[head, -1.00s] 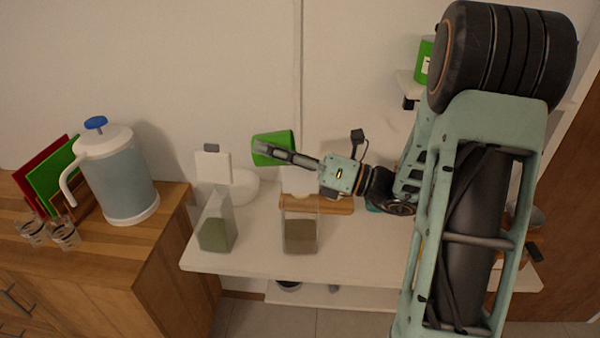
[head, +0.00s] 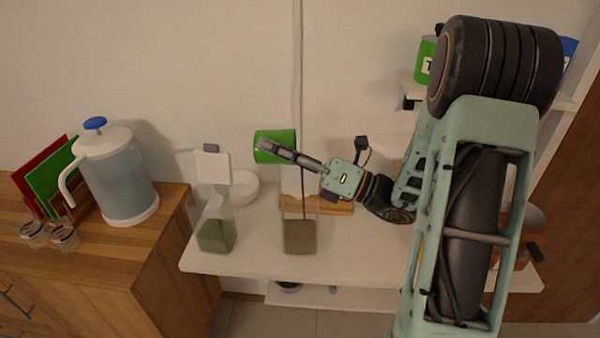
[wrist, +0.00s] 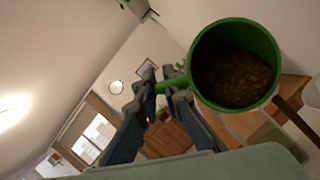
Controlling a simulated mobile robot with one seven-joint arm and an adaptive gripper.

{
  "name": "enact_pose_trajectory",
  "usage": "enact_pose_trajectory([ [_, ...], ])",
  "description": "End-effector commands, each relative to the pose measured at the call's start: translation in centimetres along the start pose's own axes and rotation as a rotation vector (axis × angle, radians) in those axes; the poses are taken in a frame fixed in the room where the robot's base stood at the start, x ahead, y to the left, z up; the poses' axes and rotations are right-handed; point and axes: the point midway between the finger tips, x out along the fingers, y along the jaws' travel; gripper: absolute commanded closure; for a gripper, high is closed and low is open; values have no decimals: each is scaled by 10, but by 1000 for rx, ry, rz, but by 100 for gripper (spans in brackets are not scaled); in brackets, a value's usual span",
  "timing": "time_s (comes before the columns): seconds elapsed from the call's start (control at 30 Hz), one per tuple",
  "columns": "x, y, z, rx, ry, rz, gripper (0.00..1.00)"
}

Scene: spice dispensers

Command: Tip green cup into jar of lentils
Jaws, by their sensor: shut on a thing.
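My gripper (head: 272,148) is shut on the handle of the green cup (head: 287,138) and holds it above the white table. The cup is tipped far over, its mouth toward the right. In the wrist view my fingers (wrist: 162,88) grip the handle of the cup (wrist: 271,50), and brown lentils (wrist: 235,78) lie inside. A thin brown stream (head: 303,185) runs from the cup's rim down into the clear jar with brown contents (head: 300,237). The jar stands upright below.
A second clear jar with green contents (head: 216,232) stands to the left on the white table (head: 260,262). A white bowl (head: 243,187) and a white dispenser (head: 212,166) are behind it. A wooden counter (head: 150,235) with a pitcher (head: 122,180) is at the left.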

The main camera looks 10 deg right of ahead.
Motion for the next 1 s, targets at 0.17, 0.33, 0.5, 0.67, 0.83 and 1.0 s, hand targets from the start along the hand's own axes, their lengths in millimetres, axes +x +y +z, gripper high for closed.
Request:
enact_pose_trajectory([
  [0.17, -1, 0, 1, 1, -17, 12, 100],
  [0.33, -2, 1, 3, 0, -31, 24, 100],
  [0.5, -4, 1, 3, 0, -44, 34, 100],
  [0.67, -5, 2, 4, 2, -58, 44, 100],
  [0.83, -6, 2, 5, 1, -72, 53, 100],
  [1.0, -7, 2, 6, 2, -86, 63, 100],
])
